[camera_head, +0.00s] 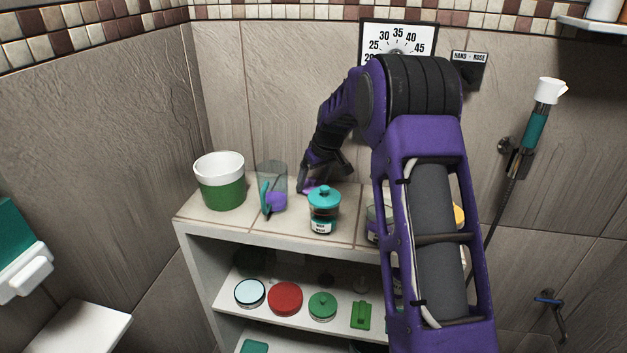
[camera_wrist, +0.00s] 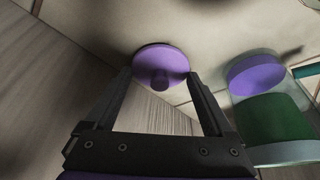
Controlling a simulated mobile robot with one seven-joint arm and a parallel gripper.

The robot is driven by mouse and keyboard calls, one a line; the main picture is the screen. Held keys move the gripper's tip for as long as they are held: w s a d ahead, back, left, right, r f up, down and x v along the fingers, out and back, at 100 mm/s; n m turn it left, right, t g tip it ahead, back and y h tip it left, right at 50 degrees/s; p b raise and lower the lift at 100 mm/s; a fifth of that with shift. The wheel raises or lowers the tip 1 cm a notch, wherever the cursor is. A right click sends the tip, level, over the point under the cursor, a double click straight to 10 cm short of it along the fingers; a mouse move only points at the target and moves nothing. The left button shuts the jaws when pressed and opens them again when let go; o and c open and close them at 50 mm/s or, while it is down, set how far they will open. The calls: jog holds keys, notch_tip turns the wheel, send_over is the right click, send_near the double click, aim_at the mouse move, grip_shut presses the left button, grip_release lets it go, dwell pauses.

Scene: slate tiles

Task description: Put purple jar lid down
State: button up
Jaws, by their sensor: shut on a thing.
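The purple jar lid (camera_wrist: 158,61) is round and flat with a knob. In the wrist view it sits at the fingertips of my gripper (camera_wrist: 160,80), one finger on each side. My gripper is shut on it. In the head view, a bit of the purple lid (camera_head: 312,188) shows under my gripper (camera_head: 318,182), low over the back of the tiled shelf top (camera_head: 245,221). I cannot tell whether the lid touches the tiles.
A green and white tub (camera_head: 220,182), a clear tumbler (camera_head: 271,176) holding teal and purple things, and a teal-lidded jar (camera_head: 323,212) stand nearby. A clear container (camera_wrist: 285,82) with purple and green shows in the wrist view. My arm hides the shelf's right part.

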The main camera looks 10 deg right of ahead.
jog(key=shift+f, duration=0.1)
jog(key=shift+f, duration=0.15)
jog(key=o, duration=1)
jog(key=shift+r, duration=0.2)
jog(key=shift+r, duration=0.25)
jog(key=p+v, duration=0.1)
jog(key=v, duration=1)
jog(key=shift+s+r, duration=0.2)
jog(key=shift+r, duration=0.1)
jog(key=shift+r, duration=0.1)
